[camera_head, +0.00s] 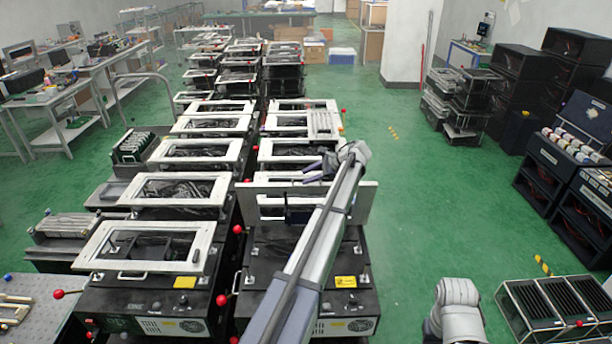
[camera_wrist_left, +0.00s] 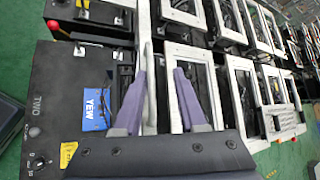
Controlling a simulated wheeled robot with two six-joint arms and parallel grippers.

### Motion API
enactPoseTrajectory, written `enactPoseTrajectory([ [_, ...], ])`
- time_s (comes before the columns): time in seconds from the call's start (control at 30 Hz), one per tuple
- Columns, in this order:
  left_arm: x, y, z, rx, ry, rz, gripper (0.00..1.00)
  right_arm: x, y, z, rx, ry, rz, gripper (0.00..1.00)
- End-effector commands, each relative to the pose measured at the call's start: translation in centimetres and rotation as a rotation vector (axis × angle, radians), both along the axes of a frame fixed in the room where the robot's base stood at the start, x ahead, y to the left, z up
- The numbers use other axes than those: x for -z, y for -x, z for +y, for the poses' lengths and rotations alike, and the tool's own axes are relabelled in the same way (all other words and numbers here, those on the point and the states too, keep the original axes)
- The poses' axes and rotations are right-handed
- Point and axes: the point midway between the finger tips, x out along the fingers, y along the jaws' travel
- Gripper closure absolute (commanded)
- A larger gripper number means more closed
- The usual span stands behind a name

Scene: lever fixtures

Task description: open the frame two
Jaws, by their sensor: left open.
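In the wrist view the frame (camera_wrist_left: 142,45) is a narrow white bar with a pale curved handle (camera_wrist_left: 151,85). My left gripper (camera_head: 318,168) is at the frame's upper edge, partly hidden by my arm. Its purple fingers (camera_wrist_left: 163,95) are open, one on each side of the handle. Contact cannot be told. My right gripper is not in view.
A neighbouring fixture with a lowered white frame (camera_head: 205,246) stands to the left. Red lever knobs (camera_head: 222,300) stick up between the two columns. More framed fixtures (camera_head: 285,150) stand close behind.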

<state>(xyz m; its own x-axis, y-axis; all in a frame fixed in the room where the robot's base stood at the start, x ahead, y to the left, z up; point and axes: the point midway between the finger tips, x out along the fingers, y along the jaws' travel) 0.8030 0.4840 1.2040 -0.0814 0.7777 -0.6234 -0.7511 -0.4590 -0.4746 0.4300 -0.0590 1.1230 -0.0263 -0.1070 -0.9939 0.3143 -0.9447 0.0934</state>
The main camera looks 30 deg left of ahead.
Motion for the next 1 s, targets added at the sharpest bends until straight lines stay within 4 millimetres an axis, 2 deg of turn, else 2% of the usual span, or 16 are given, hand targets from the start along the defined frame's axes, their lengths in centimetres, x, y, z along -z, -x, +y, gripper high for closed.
enactPoseTrajectory([
  [0.03, -0.9, 0.0, -0.6, 0.002, -0.001, 0.000, 0.59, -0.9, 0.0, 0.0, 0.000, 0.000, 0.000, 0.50],
  [0.2, -2.8, -0.2, -2.7, 0.003, -0.002, 0.002, 0.59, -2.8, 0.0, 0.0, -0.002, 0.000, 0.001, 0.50],
  [0.4, -4.3, -0.4, -4.8, 0.001, -0.004, 0.001, 0.59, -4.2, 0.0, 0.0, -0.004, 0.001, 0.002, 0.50],
  [0.9, -4.2, -0.4, -5.0, -0.001, -0.004, 0.001, 0.59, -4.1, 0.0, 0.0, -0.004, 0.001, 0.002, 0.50],
  [1.0, -3.5, 0.3, -6.0, -0.001, 0.008, -0.010, 0.59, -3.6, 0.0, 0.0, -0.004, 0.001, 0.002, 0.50],
])
